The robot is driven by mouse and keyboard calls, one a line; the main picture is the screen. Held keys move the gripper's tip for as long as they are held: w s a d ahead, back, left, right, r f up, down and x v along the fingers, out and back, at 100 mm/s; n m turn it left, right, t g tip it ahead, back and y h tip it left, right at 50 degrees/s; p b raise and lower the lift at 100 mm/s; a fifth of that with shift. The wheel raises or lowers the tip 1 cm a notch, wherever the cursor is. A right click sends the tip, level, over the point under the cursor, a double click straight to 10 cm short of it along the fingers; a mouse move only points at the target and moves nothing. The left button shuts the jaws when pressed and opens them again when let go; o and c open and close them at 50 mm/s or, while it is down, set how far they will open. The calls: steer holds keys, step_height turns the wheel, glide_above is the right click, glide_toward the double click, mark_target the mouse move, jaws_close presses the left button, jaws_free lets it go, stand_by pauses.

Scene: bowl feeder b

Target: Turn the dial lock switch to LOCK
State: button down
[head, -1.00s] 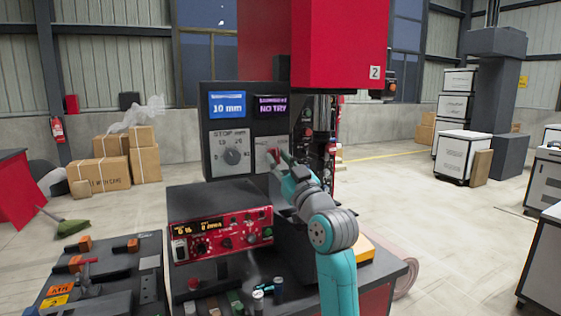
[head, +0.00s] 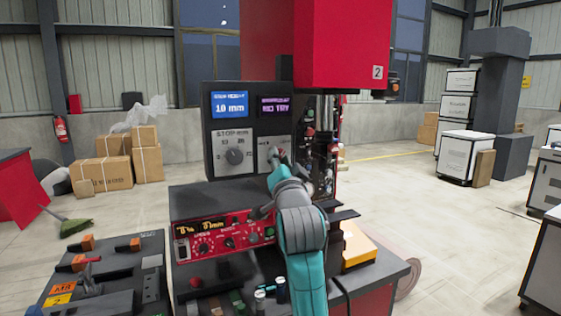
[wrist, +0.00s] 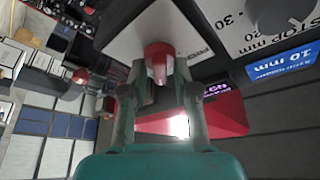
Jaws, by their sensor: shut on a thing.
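The dial lock switch is a red knob (wrist: 158,58) on a light plate, which also shows in the head view (head: 262,158) below the purple display. My gripper (wrist: 160,82) is closed around the red knob, with one finger on each side. In the head view my gripper (head: 278,158) reaches the plate from below and hides most of the switch. The switch's markings are mostly covered or too small to read, so I cannot tell its exact setting.
Left of it are a grey stop dial (head: 235,156) and a blue display (head: 229,104) reading 10 mm. A red-fronted control unit (head: 222,236) stands below on the bench. A red machine head (head: 340,45) hangs above right. Open floor lies to the right.

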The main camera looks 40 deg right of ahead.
steer(key=shift+m, duration=0.9)
steer(key=c, duration=1.2)
jaws_free()
steer(key=shift+w+g+h, duration=0.1)
steer(key=shift+g+h, duration=0.2)
steer(key=shift+o, duration=0.2)
steer(key=v, duration=1.2)
steer(key=shift+r, duration=0.1)
